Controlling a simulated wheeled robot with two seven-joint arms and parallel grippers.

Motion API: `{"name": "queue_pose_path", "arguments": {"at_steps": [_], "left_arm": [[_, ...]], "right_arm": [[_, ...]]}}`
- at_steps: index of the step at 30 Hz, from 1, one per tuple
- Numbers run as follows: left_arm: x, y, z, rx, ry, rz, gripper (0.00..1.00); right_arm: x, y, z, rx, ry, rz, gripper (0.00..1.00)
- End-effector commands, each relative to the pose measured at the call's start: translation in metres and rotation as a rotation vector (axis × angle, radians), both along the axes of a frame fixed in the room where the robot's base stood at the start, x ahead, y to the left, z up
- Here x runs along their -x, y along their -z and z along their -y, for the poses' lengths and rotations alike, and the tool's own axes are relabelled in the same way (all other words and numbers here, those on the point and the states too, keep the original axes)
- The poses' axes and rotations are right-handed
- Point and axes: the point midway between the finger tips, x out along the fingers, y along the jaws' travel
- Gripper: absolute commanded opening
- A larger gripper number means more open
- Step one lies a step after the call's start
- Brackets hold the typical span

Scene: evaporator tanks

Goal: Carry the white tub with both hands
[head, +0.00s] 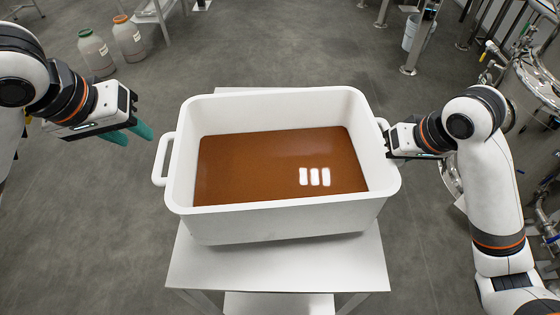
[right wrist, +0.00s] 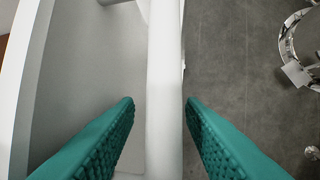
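The white tub (head: 285,225), part-filled with brown liquid (head: 270,160), stands upright on a white table. It has a bar handle on each side. My left gripper (head: 128,134) is open and empty, with its teal fingers apart, in the air to the left of the left handle (head: 160,160). My right gripper (head: 392,140) is at the right handle (head: 383,124). In the right wrist view, the handle bar (right wrist: 165,70) runs between the two teal fingers (right wrist: 159,103). A gap shows on the left finger's side, so the gripper is around the bar and not closed.
The white table (head: 270,270) is under the tub. Two jugs (head: 96,53) with green and orange caps stand on the floor at the back left. Steel tank equipment (head: 540,80) is at the right, behind my right arm.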

Motion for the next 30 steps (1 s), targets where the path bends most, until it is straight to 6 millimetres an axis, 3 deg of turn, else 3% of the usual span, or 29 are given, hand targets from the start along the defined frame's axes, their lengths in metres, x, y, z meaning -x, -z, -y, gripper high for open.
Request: {"name": "queue_pose_path", "arguments": {"at_steps": [5, 18, 23, 30], "left_arm": [[0.001, -0.002, 0.000, 0.001, 0.001, -0.001, 0.36], [0.001, -0.001, 0.000, 0.001, 0.001, -0.001, 0.36], [0.001, -0.001, 0.000, 0.001, 0.001, -0.001, 0.36], [0.001, -0.001, 0.000, 0.001, 0.001, -0.001, 0.36]], "right_arm": [[0.005, -0.017, 0.005, 0.006, -0.001, 0.008, 0.36], [0.036, -0.095, 0.023, 0.005, 0.001, 0.006, 0.36], [0.042, -0.107, 0.025, 0.002, -0.001, 0.002, 0.36], [0.043, -0.108, 0.026, 0.001, 0.000, 0.000, 0.36]]}}
